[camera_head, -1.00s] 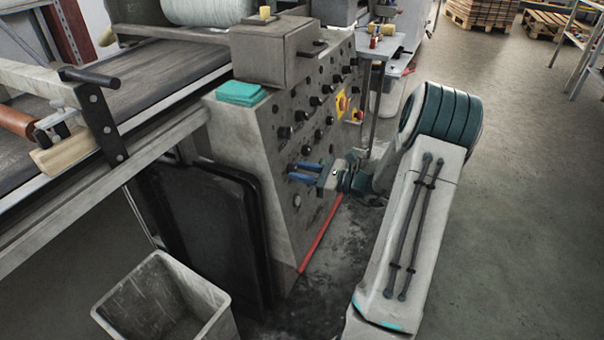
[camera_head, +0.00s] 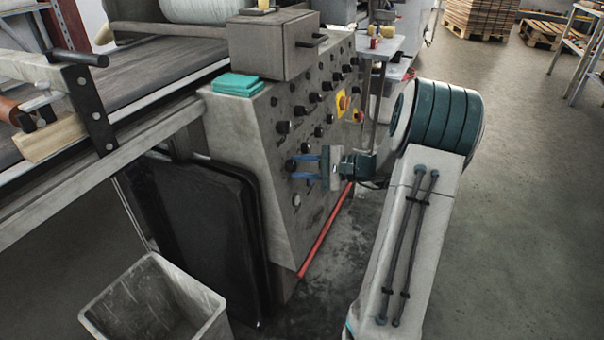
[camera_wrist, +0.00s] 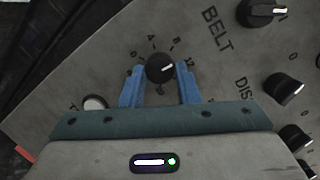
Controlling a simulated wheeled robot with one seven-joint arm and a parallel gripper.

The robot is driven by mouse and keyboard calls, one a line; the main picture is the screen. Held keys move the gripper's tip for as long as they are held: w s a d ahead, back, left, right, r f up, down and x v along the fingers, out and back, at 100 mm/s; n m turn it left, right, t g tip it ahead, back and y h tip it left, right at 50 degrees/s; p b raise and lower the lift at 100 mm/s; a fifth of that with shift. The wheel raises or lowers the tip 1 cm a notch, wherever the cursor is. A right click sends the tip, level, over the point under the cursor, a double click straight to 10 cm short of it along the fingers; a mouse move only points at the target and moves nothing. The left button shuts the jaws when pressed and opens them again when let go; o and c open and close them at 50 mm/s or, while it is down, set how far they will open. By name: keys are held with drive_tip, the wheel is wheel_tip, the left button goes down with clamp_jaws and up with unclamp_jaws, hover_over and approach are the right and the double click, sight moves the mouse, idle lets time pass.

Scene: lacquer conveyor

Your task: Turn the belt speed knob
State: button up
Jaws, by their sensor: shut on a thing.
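The belt speed knob is a round black knob (camera_wrist: 160,68) with a white pointer line, on a grey panel with a number scale around it. The word BELT is printed beside it in the wrist view. My gripper (camera_wrist: 158,88) has its two blue fingers on either side of this knob, shut on it. The pointer line slants up to the right in the wrist view. In the head view my gripper (camera_head: 294,168) reaches the lower left part of the panel from the right, and the knob (camera_head: 290,165) shows at the fingertips.
Other black knobs (camera_wrist: 290,90) sit close to the right of my fingers. A pale round part (camera_wrist: 95,103) lies to their left. A grey bin (camera_head: 155,300) stands in front. Open floor lies at right.

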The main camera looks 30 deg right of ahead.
drive_tip(key=n+b, duration=0.3)
drive_tip(key=shift+f+n+g, duration=0.15)
drive_tip(key=shift+n+g, duration=0.15)
drive_tip(key=shift+n, duration=0.1)
drive_tip(key=shift+n+h+b, duration=0.3)
drive_tip(key=shift+n+b, duration=0.3)
drive_tip(key=shift+r, duration=0.2)
drive_tip(key=o, duration=1)
drive_tip(key=p+v, duration=0.4)
drive_tip(key=v, duration=0.9)
drive_tip(key=shift+s+d+r, duration=0.15)
drive_tip(key=shift+s+d, duration=0.1)
drive_tip(key=shift+s, duration=0.1)
